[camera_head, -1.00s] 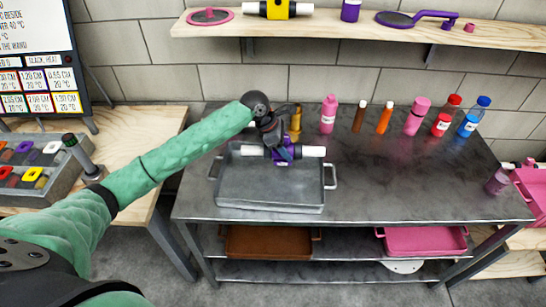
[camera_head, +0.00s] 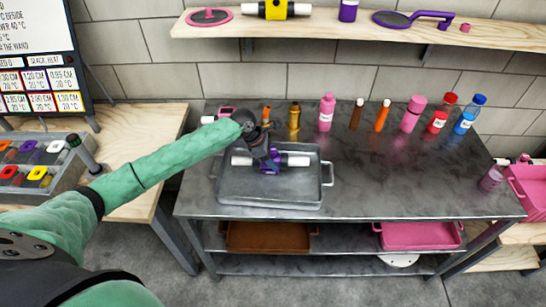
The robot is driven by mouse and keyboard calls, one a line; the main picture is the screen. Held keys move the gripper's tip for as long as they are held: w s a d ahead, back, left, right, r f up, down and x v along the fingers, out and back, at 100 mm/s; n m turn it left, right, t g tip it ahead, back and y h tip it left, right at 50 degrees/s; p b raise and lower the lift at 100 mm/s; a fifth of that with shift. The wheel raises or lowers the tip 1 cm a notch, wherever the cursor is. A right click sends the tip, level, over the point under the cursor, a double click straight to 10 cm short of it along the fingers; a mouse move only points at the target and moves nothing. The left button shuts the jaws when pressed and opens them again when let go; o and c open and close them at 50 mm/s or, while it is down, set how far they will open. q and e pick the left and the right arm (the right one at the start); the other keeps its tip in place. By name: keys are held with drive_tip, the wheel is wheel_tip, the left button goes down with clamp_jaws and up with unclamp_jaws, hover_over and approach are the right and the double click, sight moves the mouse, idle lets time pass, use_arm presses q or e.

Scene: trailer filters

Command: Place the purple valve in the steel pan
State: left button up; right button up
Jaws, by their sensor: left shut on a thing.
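The purple valve (camera_head: 268,168) has a purple middle and white pipe ends with black bands. My left gripper (camera_head: 271,164) is shut on its purple middle. The valve is over the steel pan (camera_head: 312,190), a grey tray with side handles on the dark metal table. The valve appears low within the pan's rim; I cannot tell whether it touches the pan floor. The gripper's fingers are partly hidden by its wrist. My right gripper is not in view.
Several bottles, including a pink one (camera_head: 326,112) and a blue one (camera_head: 469,115), stand along the table's back. Behind my left wrist is another pipe piece (camera_head: 228,112). A brown tray (camera_head: 268,237) and a pink tray (camera_head: 420,236) sit on the shelf below. The table right of the pan is clear.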

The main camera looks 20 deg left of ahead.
use_arm(q)
drive_tip(key=o, duration=1.2)
drive_tip(key=shift+f, duration=0.1)
drive_tip(key=shift+c, duration=0.2)
